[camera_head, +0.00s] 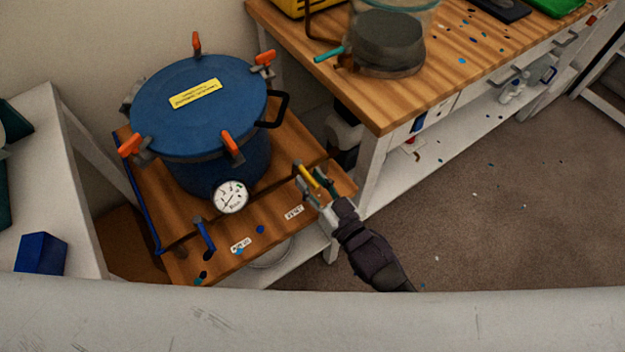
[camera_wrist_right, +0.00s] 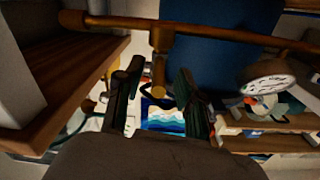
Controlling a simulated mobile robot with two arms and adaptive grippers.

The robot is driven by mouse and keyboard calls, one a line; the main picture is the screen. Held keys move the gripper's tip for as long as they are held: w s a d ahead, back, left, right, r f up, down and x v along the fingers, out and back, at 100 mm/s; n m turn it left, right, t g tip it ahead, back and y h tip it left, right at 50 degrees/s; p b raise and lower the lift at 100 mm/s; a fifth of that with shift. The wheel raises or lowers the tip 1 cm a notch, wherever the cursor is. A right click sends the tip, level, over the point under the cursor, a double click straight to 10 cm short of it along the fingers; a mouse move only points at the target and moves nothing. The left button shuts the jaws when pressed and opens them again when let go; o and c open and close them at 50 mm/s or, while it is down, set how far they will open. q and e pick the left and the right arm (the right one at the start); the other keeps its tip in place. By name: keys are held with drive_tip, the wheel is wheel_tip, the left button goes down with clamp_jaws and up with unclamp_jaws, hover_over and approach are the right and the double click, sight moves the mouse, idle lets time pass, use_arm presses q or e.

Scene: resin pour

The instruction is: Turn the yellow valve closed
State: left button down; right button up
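The yellow valve handle (camera_head: 308,174) is at the right front of the wooden stand, near the VENT label (camera_head: 294,212). My right gripper (camera_head: 313,184) is right at it, with a finger on each side of the handle. In the right wrist view, my right gripper's two dark fingers (camera_wrist_right: 157,92) are apart, and a brass-yellow part (camera_wrist_right: 159,72) shows between them. A gap shows beside it, and I cannot tell whether either finger touches it. The handle is partly hidden by the fingers in the head view. My left gripper is out of sight.
A blue pressure pot (camera_head: 197,105) with orange clamps and a round gauge (camera_head: 231,197) stands on the wooden stand (camera_head: 190,262). A blue valve handle (camera_head: 204,233) is left of the yellow one. A wooden workbench (camera_head: 440,75) stands at the right. Floor (camera_head: 480,230) to the right is open.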

drive_tip(key=shift+s+f, duration=0.1)
drive_tip(key=shift+s+d, duration=0.3)
drive_tip(key=v, duration=1.1)
